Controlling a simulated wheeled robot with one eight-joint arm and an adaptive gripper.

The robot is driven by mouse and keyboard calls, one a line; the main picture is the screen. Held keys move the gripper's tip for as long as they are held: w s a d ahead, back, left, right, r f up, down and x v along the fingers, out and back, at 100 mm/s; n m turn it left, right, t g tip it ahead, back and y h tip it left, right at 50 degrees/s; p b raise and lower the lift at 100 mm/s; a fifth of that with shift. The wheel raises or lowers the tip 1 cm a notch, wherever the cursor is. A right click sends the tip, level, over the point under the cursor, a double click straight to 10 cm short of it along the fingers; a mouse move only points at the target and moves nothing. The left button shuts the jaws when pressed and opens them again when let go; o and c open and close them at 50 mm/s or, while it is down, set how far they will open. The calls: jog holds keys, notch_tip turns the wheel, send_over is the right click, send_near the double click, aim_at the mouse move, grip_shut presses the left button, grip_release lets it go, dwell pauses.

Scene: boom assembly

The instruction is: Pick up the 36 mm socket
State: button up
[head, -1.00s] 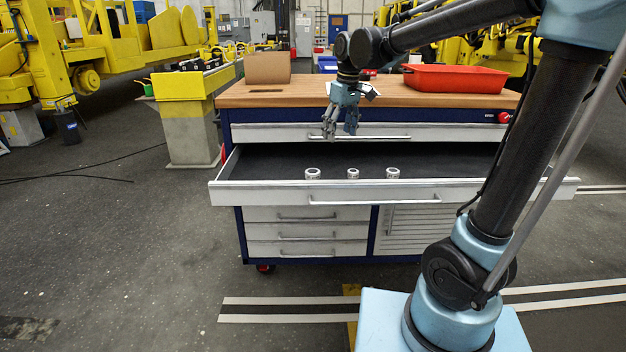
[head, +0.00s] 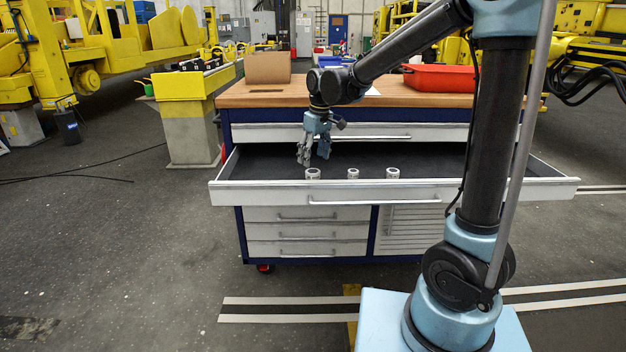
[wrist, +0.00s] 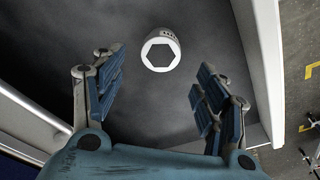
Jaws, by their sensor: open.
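Three white sockets stand in the open drawer in the head view: a left socket (head: 313,173), a middle socket (head: 352,173) and a right socket (head: 392,173). Their size markings are too small to read, so I cannot tell which is the 36 mm one. My gripper (head: 314,160) is open and empty, pointing down above the left socket. In the wrist view one socket (wrist: 161,50) shows its hexagonal opening, ahead of and between the spread fingers of my gripper (wrist: 160,95). The fingers do not touch it.
The drawer (head: 450,190) is pulled out of a blue and white workbench, with its front wall close to the sockets. A red tray (head: 455,78) and a brown box (head: 267,68) stand on the wooden top. The dark drawer floor is otherwise clear.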

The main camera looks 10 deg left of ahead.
aim_at(313, 171)
jog(key=shift+w+a+f, duration=0.1)
jog(key=shift+a+f, duration=0.05)
jog(key=shift+f, duration=1.65)
jog(key=shift+w+a+f, duration=0.1)
jog(key=shift+f, duration=1.7)
jog(key=c, duration=1.3)
